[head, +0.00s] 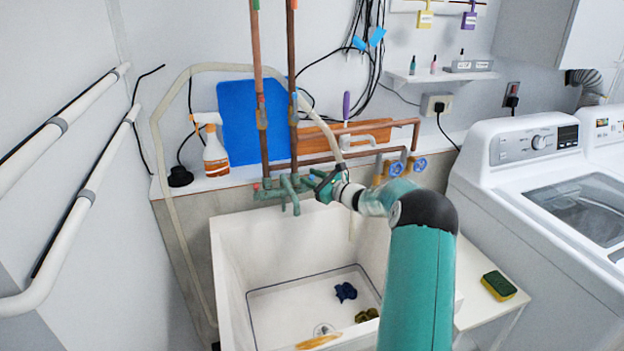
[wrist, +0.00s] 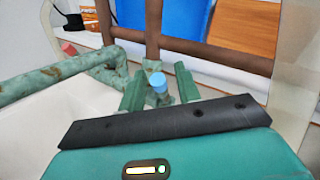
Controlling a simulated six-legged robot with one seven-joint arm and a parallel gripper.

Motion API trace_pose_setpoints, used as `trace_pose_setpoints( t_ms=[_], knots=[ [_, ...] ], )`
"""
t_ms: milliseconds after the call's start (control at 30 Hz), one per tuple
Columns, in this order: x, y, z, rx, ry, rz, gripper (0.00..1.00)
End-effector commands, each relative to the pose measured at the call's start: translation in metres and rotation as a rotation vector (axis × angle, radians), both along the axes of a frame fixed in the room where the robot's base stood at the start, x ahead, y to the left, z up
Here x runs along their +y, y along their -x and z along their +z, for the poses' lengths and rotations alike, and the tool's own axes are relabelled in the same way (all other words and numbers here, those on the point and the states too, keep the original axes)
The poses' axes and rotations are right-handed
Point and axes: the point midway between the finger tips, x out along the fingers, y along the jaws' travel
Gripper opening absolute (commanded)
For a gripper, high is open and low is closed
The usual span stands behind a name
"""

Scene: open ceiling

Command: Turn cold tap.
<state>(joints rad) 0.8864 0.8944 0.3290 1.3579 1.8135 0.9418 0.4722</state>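The cold tap (wrist: 158,84) has a blue cap on a weathered green body and shows in the middle of the wrist view. My gripper (wrist: 160,86) is open, with one green finger on each side of the blue cap. I cannot tell whether either finger touches the tap. The red-capped tap (wrist: 69,49) is to the left; it also shows in the head view (head: 257,187). The green faucet (head: 290,188) is mounted behind the sink. In the head view my gripper (head: 316,182) is at the faucet's right end and hides the blue cap.
The white sink (head: 228,262) below holds a dark blue cloth (head: 345,291) and other small items. Copper pipes (head: 260,100) rise behind the faucet. Blue-wheeled valves (head: 396,168) are to the right. A spray bottle (head: 213,145) stands on the ledge, and a washing machine (head: 535,190) is at right.

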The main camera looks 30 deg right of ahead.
Motion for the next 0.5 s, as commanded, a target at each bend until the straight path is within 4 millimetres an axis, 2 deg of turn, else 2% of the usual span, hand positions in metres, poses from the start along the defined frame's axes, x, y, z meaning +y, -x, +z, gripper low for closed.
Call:
trace_pose_setpoints(
  t_ms=[233, 400, 500],
  knots=[
    [0.0008, -0.0012, -0.0005, 0.001, -0.001, 0.001, 0.31],
    [0.0009, -0.0010, -0.0006, 0.001, -0.001, 0.001, 0.00],
    [0.0008, -0.0010, -0.0007, 0.001, -0.001, 0.001, 0.00]
  ],
)
